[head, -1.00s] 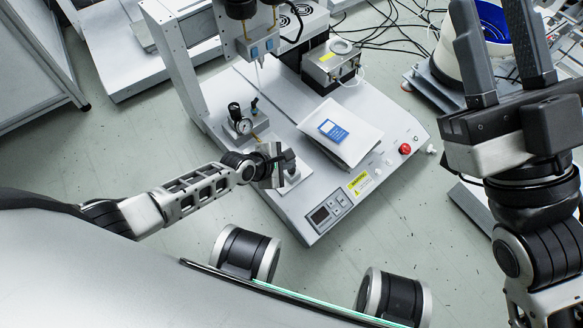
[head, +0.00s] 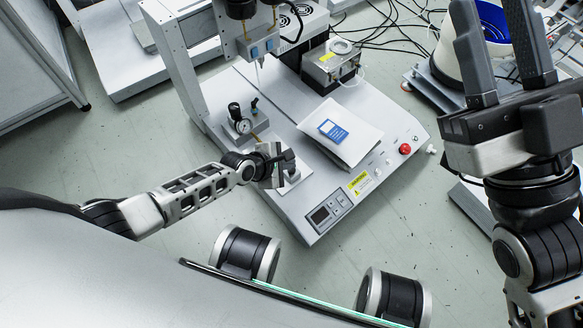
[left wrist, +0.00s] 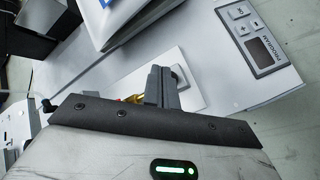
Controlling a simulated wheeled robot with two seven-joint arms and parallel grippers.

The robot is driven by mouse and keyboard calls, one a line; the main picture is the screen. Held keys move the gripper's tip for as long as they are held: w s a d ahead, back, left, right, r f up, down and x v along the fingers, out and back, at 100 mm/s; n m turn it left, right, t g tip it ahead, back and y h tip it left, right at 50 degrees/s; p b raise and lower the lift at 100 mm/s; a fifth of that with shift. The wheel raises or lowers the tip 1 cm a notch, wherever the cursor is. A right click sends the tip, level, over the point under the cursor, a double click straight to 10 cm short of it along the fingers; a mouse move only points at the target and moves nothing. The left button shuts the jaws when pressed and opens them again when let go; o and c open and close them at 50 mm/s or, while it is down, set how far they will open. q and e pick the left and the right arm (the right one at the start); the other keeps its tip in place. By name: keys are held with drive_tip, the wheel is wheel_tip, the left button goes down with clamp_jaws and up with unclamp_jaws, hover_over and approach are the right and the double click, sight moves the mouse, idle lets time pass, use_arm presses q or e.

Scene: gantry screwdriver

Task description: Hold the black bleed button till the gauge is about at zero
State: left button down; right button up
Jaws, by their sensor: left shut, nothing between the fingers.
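The round pressure gauge (head: 243,126) stands on the left side of the machine's base, with a black knob on top. Its needle is too small to read. My left gripper (head: 288,161) is shut and empty, low over a pale plate near the gauge. In the left wrist view its closed fingers (left wrist: 160,80) point at this plate (left wrist: 191,96), beside a small grey block (left wrist: 180,76). I cannot make out the black bleed button; the gripper may hide it, and contact cannot be told. My right gripper (head: 492,12) is open and empty at the upper right.
A white packet with a blue label (head: 340,135) lies on the machine's base, right of my left gripper. A red button (head: 405,149) and a display panel (head: 320,215) sit along its front. The screwdriver head (head: 258,45) hangs above. A blue-lined white bin (head: 480,40) stands behind my right gripper.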

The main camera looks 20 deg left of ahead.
sight(288, 173)
use_arm(q)
drive_tip(key=shift+f, duration=0.15)
drive_tip(key=shift+f, duration=0.25)
drive_tip(key=shift+f, duration=0.45)
idle(0.6)
drive_tip(key=shift+r, duration=0.15)
drive_tip(key=shift+r+p, duration=0.7)
drive_tip(key=shift+p, duration=0.15)
wheel_tip(288, 173, up, 5)
drive_tip(key=p, duration=0.5)
idle(0.3)
